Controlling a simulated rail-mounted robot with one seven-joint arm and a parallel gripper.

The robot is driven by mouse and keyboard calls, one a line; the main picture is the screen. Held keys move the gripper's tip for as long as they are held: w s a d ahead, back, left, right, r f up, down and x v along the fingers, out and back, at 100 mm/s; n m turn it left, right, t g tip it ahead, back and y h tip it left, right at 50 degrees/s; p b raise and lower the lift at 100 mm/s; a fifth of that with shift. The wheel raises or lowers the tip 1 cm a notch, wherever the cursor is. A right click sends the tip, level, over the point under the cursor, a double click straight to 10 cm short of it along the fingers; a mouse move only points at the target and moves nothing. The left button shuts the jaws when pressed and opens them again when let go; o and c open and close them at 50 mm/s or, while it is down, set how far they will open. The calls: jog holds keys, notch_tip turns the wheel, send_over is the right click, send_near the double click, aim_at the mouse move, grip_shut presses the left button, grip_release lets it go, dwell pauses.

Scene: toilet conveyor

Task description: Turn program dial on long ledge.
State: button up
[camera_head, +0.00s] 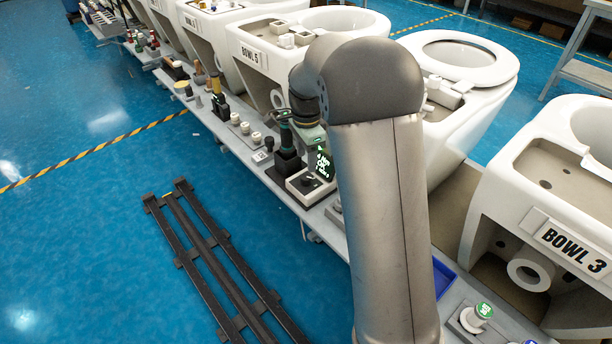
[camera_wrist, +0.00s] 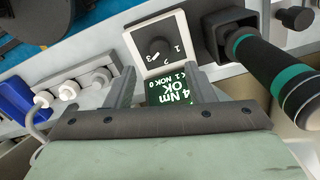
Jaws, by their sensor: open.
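My gripper (camera_wrist: 160,75) is open and empty. Its two grey fingers point toward the panel, one to each side of the lit display and apart from the knob. In the head view my arm largely hides the gripper.
A dark display (camera_wrist: 172,92) with text including "4 Nm OK" adjoins the dial panel. A black tool with green bands (camera_wrist: 275,75) stands in a holder close to the right. White knobs (camera_wrist: 70,88) and a blue bin (camera_wrist: 14,100) are left. Toilet bowls (camera_head: 560,190) line the ledge's far side.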

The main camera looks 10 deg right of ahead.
aim_at(306, 177)
notch_tip(306, 177, down, 7)
jog(key=shift+r+b, duration=0.2)
jog(key=shift+b, duration=0.25)
jog(key=c, duration=1)
